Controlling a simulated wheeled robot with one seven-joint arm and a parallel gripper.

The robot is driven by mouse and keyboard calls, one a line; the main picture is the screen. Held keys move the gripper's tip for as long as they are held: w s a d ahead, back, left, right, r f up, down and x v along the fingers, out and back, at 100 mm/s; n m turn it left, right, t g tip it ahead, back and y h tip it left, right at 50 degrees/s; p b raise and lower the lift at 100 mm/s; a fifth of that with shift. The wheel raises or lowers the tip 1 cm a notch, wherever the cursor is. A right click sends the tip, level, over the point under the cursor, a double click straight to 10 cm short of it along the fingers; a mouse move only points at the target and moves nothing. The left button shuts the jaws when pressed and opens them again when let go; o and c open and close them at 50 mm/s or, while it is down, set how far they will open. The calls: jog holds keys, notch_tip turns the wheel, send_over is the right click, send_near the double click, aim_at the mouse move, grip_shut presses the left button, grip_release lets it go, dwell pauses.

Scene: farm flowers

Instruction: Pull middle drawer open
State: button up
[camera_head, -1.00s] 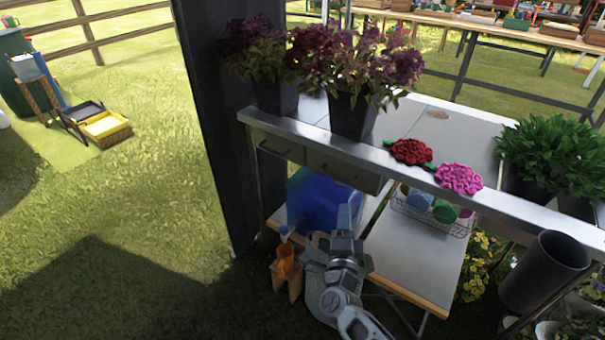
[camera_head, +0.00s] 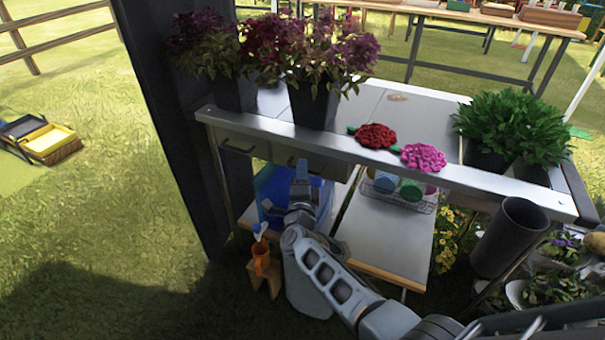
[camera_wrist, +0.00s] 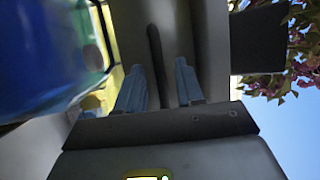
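Under the table's front edge are two grey drawer fronts, a left one (camera_head: 240,149) and one to its right (camera_head: 325,166); both look closed. My gripper (camera_head: 301,168) is in front of the right one and partly covers it. In the wrist view, that drawer's grey front (camera_wrist: 206,45) fills the middle, with a dark bar handle (camera_wrist: 154,50) across it. My gripper (camera_wrist: 160,80) is open, with one blue-grey finger on each side of the handle. Gaps show between the fingers and the handle. Whether a further drawer exists is hidden.
Potted purple flowers (camera_head: 310,55) and red (camera_head: 376,136) and pink crocheted flowers (camera_head: 423,157) are on the table top. A blue container (camera_head: 268,190) is below the drawers, close to my gripper. A dark post (camera_head: 165,120) stands at left.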

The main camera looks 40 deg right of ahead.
grip_shut()
dwell(0.3)
dwell(0.4)
